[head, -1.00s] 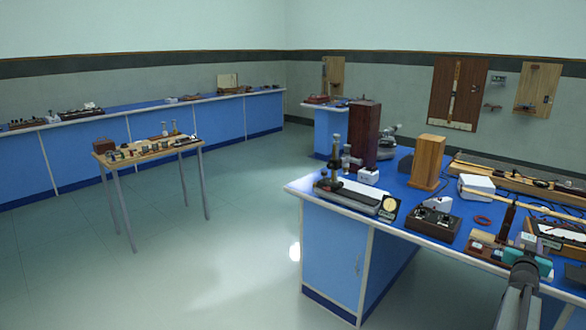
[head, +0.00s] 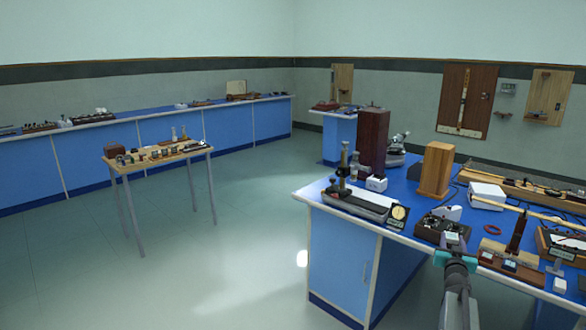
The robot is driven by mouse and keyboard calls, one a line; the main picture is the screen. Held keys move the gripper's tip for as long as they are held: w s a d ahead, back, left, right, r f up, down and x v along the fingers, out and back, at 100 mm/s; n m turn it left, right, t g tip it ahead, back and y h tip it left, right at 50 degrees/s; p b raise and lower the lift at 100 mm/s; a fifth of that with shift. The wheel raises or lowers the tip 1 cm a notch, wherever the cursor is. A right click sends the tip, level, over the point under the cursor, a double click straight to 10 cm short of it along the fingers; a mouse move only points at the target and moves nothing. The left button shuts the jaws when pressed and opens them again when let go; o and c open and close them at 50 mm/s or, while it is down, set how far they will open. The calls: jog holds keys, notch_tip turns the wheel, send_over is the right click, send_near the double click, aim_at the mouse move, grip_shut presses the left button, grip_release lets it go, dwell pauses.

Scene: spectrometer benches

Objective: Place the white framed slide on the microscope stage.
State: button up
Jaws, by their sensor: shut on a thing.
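My gripper (head: 453,250), with teal fingers, is at the lower right in the head view, in front of the near edge of the blue bench. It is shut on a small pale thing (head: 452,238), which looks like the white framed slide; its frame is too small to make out. A microscope-like instrument (head: 397,145) stands farther back, partly hidden by a tall dark wooden box. An upright metal tube instrument (head: 344,165) on a long base stands at the bench's left end. I cannot tell which one has the task's stage. My gripper is apart from both.
A small wooden table (head: 128,167) with small parts stands at left. Floor between is open.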

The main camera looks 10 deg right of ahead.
jog(key=w+a+n+t+y, duration=0.1)
jog(key=w+a+n+y, duration=0.2)
jog(key=a, duration=0.9)
jog(key=w+a+n+t+y, duration=0.15)
jog(key=a+y, duration=0.35)
jog(key=a, duration=0.6)
jog(key=w+a+n+t+y, duration=0.1)
jog(key=a+n+y, duration=0.3)
jog(key=a, duration=0.8)
jog(key=s+a+f+n+g+y, duration=0.1)
jog(key=s+a+n+g+y, duration=0.3)
jog(key=a, duration=0.7)
jog(key=s+a+f+n+g+y, duration=0.1)
jog(key=s+a+n+g+y, duration=0.3)
jog(key=s+a+y, duration=0.5)
jog(key=shift+s+a+f+n, duration=0.35)
jog(key=shift+a+n, duration=0.4)
jog(key=shift+a, duration=0.4)
jog(key=shift+w+d, duration=0.1)
